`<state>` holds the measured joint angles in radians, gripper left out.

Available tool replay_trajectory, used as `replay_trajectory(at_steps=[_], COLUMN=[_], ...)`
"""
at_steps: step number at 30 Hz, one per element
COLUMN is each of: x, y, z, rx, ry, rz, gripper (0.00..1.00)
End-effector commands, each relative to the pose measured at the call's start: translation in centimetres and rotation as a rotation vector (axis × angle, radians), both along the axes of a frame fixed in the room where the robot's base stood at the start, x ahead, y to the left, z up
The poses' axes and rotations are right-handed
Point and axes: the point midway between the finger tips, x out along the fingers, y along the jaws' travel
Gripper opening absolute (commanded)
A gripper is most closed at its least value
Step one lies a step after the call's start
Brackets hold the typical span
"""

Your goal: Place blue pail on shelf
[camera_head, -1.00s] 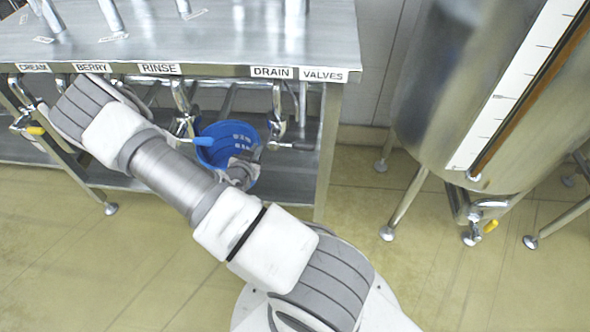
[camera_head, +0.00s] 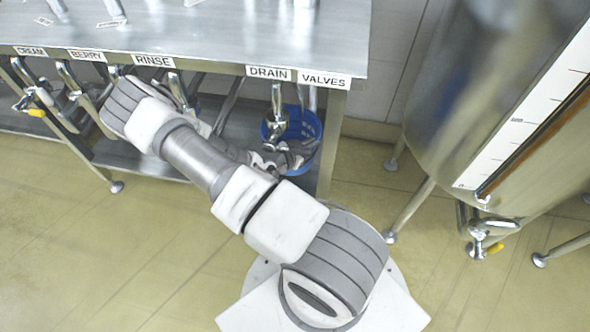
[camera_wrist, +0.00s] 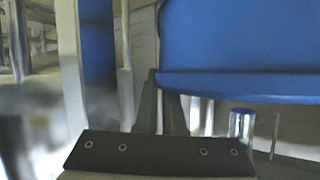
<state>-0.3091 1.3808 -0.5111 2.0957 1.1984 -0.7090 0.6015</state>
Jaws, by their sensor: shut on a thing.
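The blue pail (camera_head: 307,122) is under the right end of the steel bench, behind the DRAIN pipe and close to the right front leg. My gripper (camera_head: 290,155) is shut on the pail at its near side. In the wrist view the pail (camera_wrist: 240,35) fills the upper right, with its edge at the fingers (camera_wrist: 168,105). The lower steel shelf (camera_head: 140,157) runs under the bench. My arm and gripper hide part of the shelf and the pail's lower part, so I cannot tell whether the pail touches the shelf.
The bench top (camera_head: 200,45) overhangs the pail. Several pipes and valves hang below its front, including the drain pipe (camera_head: 278,100). The bench leg (camera_head: 328,150) is just right of the pail. A steel tank (camera_head: 480,120) stands at right. The floor in front is clear.

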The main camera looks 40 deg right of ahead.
Motion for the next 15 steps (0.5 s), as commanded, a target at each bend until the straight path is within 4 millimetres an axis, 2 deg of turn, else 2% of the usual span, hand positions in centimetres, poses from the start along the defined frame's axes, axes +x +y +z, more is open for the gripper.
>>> replay_trajectory(at_steps=[4, 9, 15], x=[0.0, 0.0, 0.0], y=[0.0, -0.1, 0.0], z=[-1.8, -5.2, -7.1], rx=[-0.001, -0.001, -0.001], ry=[0.004, 0.005, 0.002], rz=[0.002, 0.003, 0.002], gripper=[0.0, 0.0, 0.0])
